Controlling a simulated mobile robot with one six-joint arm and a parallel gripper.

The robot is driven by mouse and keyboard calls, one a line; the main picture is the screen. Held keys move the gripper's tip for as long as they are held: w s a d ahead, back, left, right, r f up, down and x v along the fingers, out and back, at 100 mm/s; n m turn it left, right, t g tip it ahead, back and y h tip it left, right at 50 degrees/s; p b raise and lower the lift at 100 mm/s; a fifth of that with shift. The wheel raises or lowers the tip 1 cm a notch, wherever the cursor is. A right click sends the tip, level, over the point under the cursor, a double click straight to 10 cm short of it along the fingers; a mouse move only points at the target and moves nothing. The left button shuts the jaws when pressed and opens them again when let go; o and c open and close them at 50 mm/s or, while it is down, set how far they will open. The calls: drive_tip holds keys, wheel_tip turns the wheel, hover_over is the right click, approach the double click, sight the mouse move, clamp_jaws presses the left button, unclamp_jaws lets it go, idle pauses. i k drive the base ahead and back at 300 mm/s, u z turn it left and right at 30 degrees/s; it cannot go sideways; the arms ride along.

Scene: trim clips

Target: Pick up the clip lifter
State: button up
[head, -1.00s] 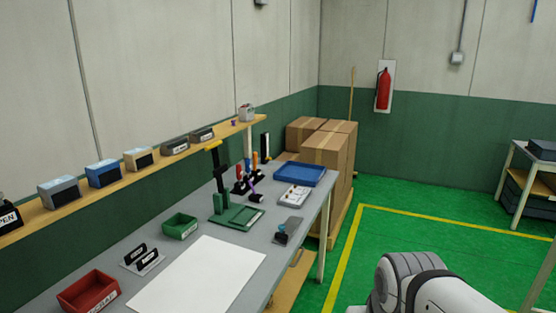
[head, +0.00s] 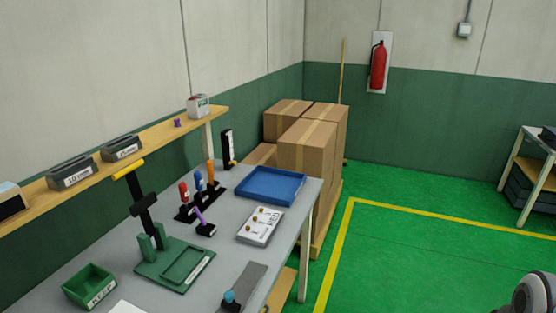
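Several upright hand tools stand at the back of the grey workbench (head: 215,248). A red-handled tool (head: 184,192), a blue-handled tool (head: 198,180) and an orange-handled tool (head: 211,172) stand in a black rack (head: 217,190). A purple-handled tool (head: 200,215) leans in a small black block (head: 206,230) in front of them. I cannot tell from the frames which of these is the clip lifter; no label on them is readable. My gripper is out of view; only a piece of my arm shows at the lower right edge.
A green press-like stand (head: 175,272) with a yellow-ended black lever is left of the tools. A blue tray (head: 290,197), a white board with brass-coloured studs (head: 252,235) and a green KEEP bin (head: 76,297) share the bench. Cardboard boxes (head: 305,165) stand behind. Green floor right is clear.

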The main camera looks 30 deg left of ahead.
sight(210, 162)
drive_tip(key=u, duration=0.5)
drive_tip(key=i, duration=1.05)
drive_tip(key=u, duration=0.9)
